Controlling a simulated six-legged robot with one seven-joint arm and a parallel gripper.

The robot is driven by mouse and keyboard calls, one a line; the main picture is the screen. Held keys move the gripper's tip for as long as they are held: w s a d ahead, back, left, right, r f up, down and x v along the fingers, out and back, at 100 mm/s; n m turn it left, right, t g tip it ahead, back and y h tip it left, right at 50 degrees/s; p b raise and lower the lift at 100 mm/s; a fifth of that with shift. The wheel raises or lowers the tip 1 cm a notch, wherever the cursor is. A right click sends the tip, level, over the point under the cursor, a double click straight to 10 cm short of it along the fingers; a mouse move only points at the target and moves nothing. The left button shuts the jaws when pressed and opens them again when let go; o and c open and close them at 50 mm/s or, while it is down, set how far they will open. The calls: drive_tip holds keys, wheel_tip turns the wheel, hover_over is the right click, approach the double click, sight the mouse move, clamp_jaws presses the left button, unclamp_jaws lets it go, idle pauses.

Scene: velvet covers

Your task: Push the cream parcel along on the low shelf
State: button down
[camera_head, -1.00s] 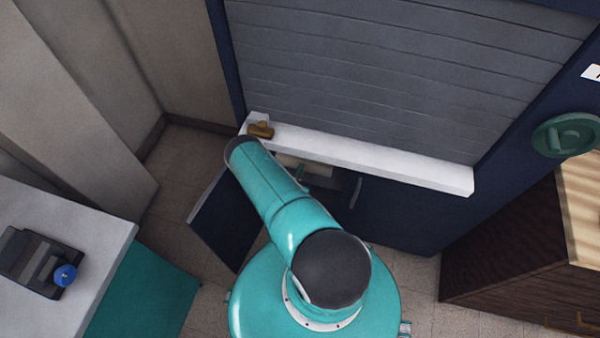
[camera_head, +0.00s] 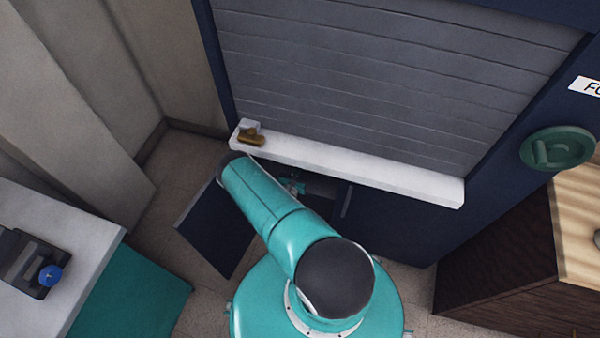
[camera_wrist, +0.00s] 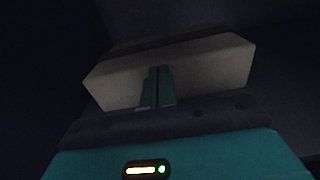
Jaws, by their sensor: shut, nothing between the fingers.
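The cream parcel (camera_wrist: 212,66) is a pale block with a darker band along its top, dim in the wrist view. My gripper (camera_wrist: 160,70) is shut and empty, its two fingers together in front of the parcel's near face. The fingertips overlap that face in the picture; I cannot tell for certain whether they touch it. In the head view, part of my gripper (camera_head: 293,186) shows at the open cupboard under the white ledge, and the parcel cannot be made out there. The low shelf is lost in the dark inside the cupboard.
An open dark blue door (camera_head: 216,228) stands left of my arm. The white ledge (camera_head: 350,170) overhangs the cupboard, with a brown object (camera_head: 251,137) at its left end. A grey shutter (camera_head: 390,75) rises behind. A dark wooden cabinet (camera_head: 500,245) stands at right.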

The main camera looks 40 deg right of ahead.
drive_tip(key=x, duration=0.9)
drive_tip(key=shift+w+d, duration=0.15)
drive_tip(key=shift+w, duration=0.2)
drive_tip(key=shift+s, duration=0.1)
